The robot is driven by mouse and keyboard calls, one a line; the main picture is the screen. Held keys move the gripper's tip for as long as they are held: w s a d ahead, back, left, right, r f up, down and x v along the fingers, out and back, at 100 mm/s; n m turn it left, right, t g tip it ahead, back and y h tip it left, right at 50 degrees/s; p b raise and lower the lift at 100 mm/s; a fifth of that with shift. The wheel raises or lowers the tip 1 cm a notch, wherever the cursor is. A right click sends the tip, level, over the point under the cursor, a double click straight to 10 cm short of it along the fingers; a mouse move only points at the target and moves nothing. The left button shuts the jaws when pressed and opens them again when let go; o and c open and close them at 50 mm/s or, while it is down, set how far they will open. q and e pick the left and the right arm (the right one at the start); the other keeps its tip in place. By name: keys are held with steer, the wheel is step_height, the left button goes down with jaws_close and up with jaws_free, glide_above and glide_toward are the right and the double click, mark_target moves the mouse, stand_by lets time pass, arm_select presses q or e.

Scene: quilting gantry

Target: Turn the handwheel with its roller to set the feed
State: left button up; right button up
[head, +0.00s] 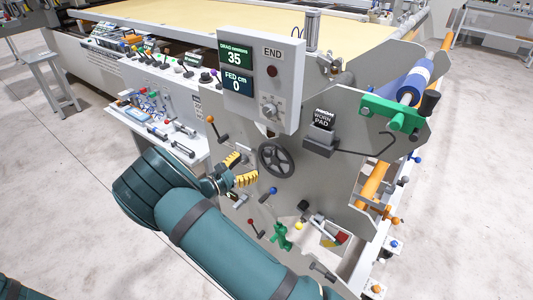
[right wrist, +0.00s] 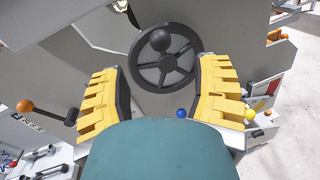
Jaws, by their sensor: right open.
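The black spoked handwheel (head: 276,158) is mounted on the grey end plate, below the display box. In the right wrist view the handwheel (right wrist: 165,62) is ahead, with a round black knob (right wrist: 160,40) on its upper part. My right gripper (head: 243,169) has yellow fingers and is just left of the wheel. In the right wrist view the gripper (right wrist: 165,95) is open, its fingers spread on either side below the wheel, with nothing between them. The display (head: 236,86) reads FED cm 0 and DRAG 35. The roller (head: 408,82), blue and white, sits at the upper right. My left gripper is not seen.
A lever with an orange knob (head: 210,119) is left of the wheel, and a blue-knobbed lever (head: 273,190) is just below it. A green clamp (head: 283,236) is lower down. A tool shelf (head: 160,120) is at left.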

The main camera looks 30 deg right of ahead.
mark_target(268, 153)
steer(key=d, duration=0.3)
steer(key=w+d, duration=0.1)
steer(key=d, duration=0.5)
steer(key=shift+w+d, duration=0.2)
steer(key=shift+w, duration=0.2)
jaws_close()
